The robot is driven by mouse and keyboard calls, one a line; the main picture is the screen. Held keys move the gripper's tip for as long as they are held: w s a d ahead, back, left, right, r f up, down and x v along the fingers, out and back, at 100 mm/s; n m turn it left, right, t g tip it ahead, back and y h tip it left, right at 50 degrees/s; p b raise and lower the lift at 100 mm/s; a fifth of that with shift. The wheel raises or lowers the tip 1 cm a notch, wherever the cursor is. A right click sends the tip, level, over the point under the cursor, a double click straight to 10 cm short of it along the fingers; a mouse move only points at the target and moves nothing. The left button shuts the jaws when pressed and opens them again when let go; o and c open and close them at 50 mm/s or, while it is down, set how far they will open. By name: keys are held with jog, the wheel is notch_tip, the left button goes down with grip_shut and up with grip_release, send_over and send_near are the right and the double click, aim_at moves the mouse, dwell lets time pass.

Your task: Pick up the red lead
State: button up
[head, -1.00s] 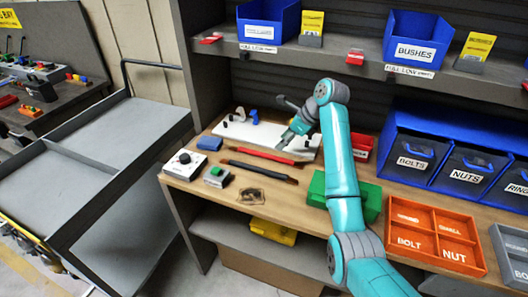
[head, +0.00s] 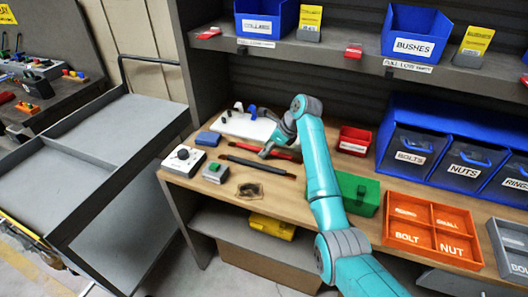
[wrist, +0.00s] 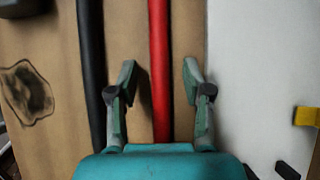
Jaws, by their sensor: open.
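The red lead (head: 252,148) lies on the wooden bench between the white board and the black lead; its right part is partly hidden by my arm. In the wrist view the red lead (wrist: 159,70) runs lengthwise between the two open fingers of my gripper (wrist: 160,85), nearer the left finger. The gripper is empty, and I cannot tell its height above the bench. In the head view my gripper (head: 268,150) is over the right part of the red lead. The black lead (head: 255,166) lies parallel in front; in the wrist view the black lead (wrist: 91,70) is left of the left finger.
The white board (head: 240,124) lies behind the red lead. A grey box with a knob (head: 184,158), a green-button box (head: 216,172) and a blue block (head: 208,139) lie to the left. A green box (head: 357,195) and orange tray (head: 432,255) stand right. A dark stain (head: 249,190) marks the front.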

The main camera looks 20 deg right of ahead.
grip_shut()
